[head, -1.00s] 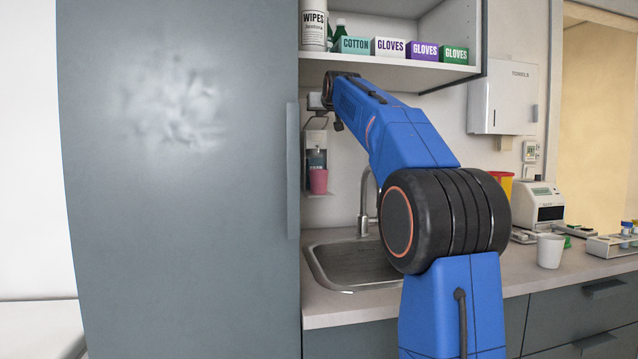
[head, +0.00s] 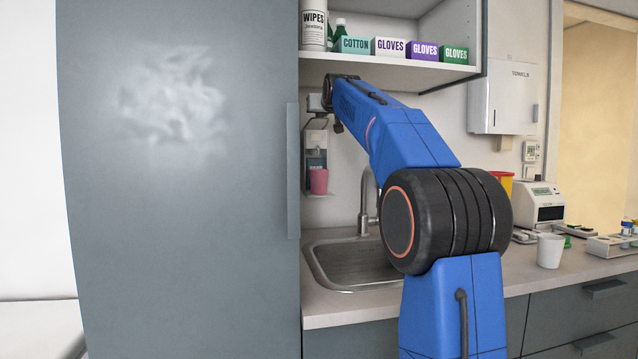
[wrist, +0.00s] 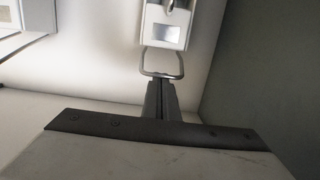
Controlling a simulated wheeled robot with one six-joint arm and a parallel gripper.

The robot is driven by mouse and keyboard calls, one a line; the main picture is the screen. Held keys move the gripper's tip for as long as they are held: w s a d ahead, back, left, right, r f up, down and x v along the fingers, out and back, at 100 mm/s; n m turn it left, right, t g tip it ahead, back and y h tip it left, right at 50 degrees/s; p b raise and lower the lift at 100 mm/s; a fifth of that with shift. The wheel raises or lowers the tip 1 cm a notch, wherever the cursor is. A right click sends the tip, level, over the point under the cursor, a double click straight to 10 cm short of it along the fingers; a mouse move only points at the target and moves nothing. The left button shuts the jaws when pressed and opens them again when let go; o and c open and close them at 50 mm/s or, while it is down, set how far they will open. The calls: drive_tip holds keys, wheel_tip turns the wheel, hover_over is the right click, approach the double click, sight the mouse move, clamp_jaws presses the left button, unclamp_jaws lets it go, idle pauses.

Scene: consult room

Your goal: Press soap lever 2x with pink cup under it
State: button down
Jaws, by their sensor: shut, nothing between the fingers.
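The pink cup (head: 318,181) stands upright on the small tray below the wall soap dispenser (head: 315,140), left of the tap. The cup is not visible in the wrist view. The wrist view shows the pale dispenser body (wrist: 165,24) with its metal wire lever (wrist: 180,70) looping out below it in the picture. My gripper (wrist: 161,84) is shut and empty, with its fingertips at the lever's loop. They overlap the loop in the picture; I cannot tell whether they press it.
A tall grey cabinet (head: 180,200) stands close on the left of the dispenser. A shelf (head: 400,72) with boxes hangs above my arm. The sink (head: 350,265) and tap (head: 363,200) lie below right. A white cup (head: 550,250) stands on the counter at right.

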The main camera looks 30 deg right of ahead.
drive_tip(key=shift+r, duration=1.95)
drive_tip(key=shift+f, duration=0.35)
drive_tip(key=shift+f, duration=2.25)
drive_tip(key=shift+r, duration=2.55)
